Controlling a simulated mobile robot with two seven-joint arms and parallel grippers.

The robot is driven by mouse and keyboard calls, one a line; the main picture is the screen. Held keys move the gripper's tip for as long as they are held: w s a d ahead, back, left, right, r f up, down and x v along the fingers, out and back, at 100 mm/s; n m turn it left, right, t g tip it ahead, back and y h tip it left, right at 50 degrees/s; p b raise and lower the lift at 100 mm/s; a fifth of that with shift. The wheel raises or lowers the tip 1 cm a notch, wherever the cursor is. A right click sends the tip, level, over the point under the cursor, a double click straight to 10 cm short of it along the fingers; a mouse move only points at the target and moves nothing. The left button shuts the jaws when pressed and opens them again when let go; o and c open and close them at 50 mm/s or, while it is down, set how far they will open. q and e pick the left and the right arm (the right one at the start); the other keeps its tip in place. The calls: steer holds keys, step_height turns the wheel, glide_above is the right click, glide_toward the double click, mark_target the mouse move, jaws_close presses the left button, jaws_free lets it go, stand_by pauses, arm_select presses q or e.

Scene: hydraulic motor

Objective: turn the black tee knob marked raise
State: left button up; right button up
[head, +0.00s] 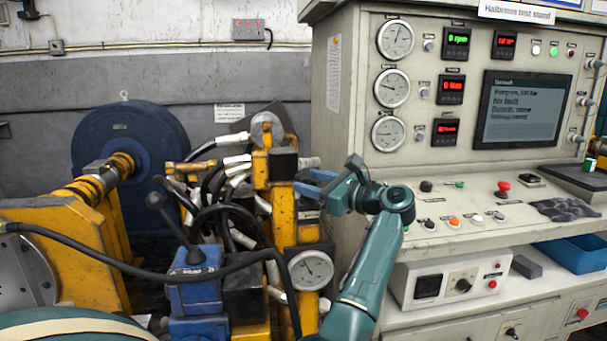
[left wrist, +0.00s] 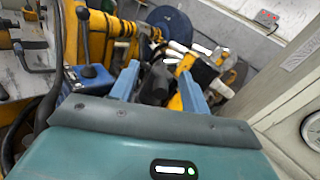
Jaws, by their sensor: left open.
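A black block-like knob (head: 283,163) sits on the yellow valve post (head: 284,212) left of the test stand. I take it for the tee knob, but no "raise" marking is readable. My left gripper (head: 307,182) is just right of it, with its blue fingers pointing left towards the post. In the left wrist view the open left gripper (left wrist: 160,84) has a dark, rounded part (left wrist: 155,86) showing between its fingers. I cannot tell whether the fingers touch it. The space between the fingers is otherwise cluttered with the machine behind. My right gripper is out of view.
Hoses (head: 212,190) crowd the space left of the post. A blue valve box (head: 194,285) with a black-ball lever (head: 154,201) and a pressure gauge (head: 310,270) stand in front. The test stand's panel (head: 465,210) is close on the right.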

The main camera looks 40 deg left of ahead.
arm_select(q)
steer(key=shift+s+a, duration=0.1)
steer(key=shift+a, duration=1.35)
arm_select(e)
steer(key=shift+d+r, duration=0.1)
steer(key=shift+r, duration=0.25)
arm_select(q)
steer(key=c, duration=0.9)
steer(key=shift+f+n+g+b, duration=0.3)
steer(key=shift+g+b, duration=0.2)
steer(key=shift+b, duration=0.75)
steer(key=shift+r, duration=0.25)
steer(key=o, duration=0.9)
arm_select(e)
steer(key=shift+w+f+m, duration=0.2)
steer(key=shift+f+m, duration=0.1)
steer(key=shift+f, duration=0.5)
arm_select(q)
steer(key=shift+d, duration=0.15)
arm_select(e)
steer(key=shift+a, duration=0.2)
